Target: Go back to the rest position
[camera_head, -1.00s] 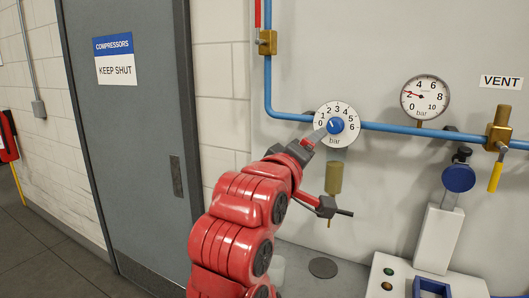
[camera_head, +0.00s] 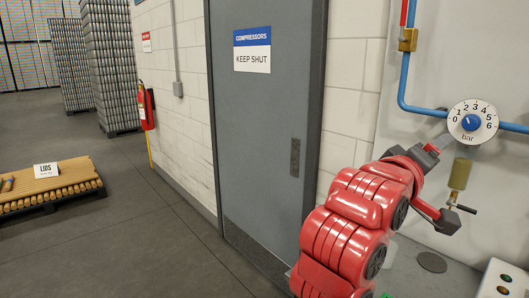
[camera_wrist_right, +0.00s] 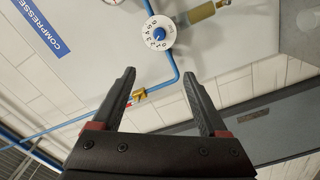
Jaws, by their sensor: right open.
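My right gripper (camera_head: 438,143) is on the red arm in the head view, close to the round white dial (camera_head: 484,116) with a blue knob. Its fingers look slim there, and the tips lie near the dial's left edge. In the right wrist view my right gripper (camera_wrist_right: 163,95) has its two dark fingers spread wide with nothing between them. The dial (camera_wrist_right: 158,33) shows beyond the fingers in that view, apart from them. My left gripper is not in view.
A grey door (camera_head: 265,120) marked KEEP SHUT stands left of my arm. A blue pipe (camera_head: 410,85) and a brass cylinder (camera_head: 459,174) are by the dial. A fire extinguisher (camera_head: 147,108) and a pallet of lids (camera_head: 50,187) are at left. The floor between is clear.

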